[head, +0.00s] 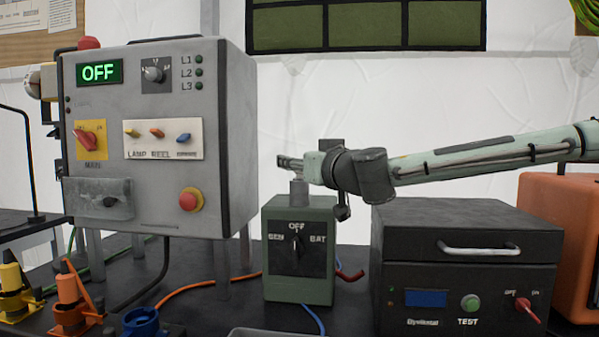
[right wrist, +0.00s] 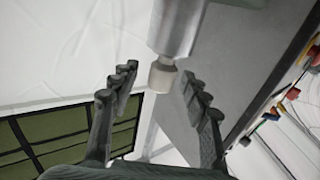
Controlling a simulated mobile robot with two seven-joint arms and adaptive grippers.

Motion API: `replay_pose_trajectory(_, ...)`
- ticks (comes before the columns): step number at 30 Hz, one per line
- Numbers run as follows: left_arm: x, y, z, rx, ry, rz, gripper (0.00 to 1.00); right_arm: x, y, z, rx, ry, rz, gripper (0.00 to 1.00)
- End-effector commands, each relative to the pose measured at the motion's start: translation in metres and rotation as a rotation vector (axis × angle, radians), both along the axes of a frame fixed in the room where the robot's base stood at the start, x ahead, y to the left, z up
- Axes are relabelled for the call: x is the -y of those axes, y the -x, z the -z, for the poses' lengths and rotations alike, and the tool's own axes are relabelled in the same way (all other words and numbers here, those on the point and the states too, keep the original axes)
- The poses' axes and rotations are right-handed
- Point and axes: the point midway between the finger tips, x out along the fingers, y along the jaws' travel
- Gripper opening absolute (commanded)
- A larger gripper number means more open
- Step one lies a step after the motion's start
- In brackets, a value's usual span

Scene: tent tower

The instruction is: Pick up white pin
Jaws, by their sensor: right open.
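A pale off-white pin (right wrist: 162,76) shows in the right wrist view, sticking out of the end of a thick grey cylinder (right wrist: 176,28). In the head view the grey cylinder (head: 299,187) stands upright on top of the green selector box (head: 300,209); the pin is hard to make out there. My right gripper (head: 284,162) is at the top of this cylinder. In the right wrist view its open fingers (right wrist: 158,81) lie on either side of the pin, with gaps on both sides. My left gripper is in neither view.
A grey control cabinet (head: 150,220) reading OFF stands close left of the gripper. A black test box (head: 465,215) stands below my right arm, with an orange case (head: 563,240) beside it. Yellow, orange and blue plugs (head: 70,300) and cables lie at the front left.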

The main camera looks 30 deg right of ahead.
Motion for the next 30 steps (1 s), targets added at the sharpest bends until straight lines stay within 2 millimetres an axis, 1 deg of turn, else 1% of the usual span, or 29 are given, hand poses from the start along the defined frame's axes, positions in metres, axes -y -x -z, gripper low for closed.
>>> replay_pose_trajectory(3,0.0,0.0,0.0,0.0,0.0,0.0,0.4,0.0,0.0,0.0,0.0,0.0,0.0,0.45)
replay_pose_trajectory(14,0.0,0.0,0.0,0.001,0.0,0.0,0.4,0.0,0.001,0.0,0.0,0.0,0.0,0.01)
replay_pose_trajectory(23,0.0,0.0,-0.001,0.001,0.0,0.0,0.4,0.0,0.001,-0.002,0.002,0.0,0.001,0.0)
replay_pose_trajectory(26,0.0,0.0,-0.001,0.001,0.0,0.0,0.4,0.0,0.001,-0.012,0.005,0.001,0.001,0.0)
replay_pose_trajectory(29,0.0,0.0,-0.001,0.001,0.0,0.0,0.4,0.0,0.001,-0.03,0.007,0.001,0.001,0.0)
replay_pose_trajectory(30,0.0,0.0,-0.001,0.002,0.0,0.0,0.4,0.001,0.001,-0.038,0.007,0.001,0.002,0.0)
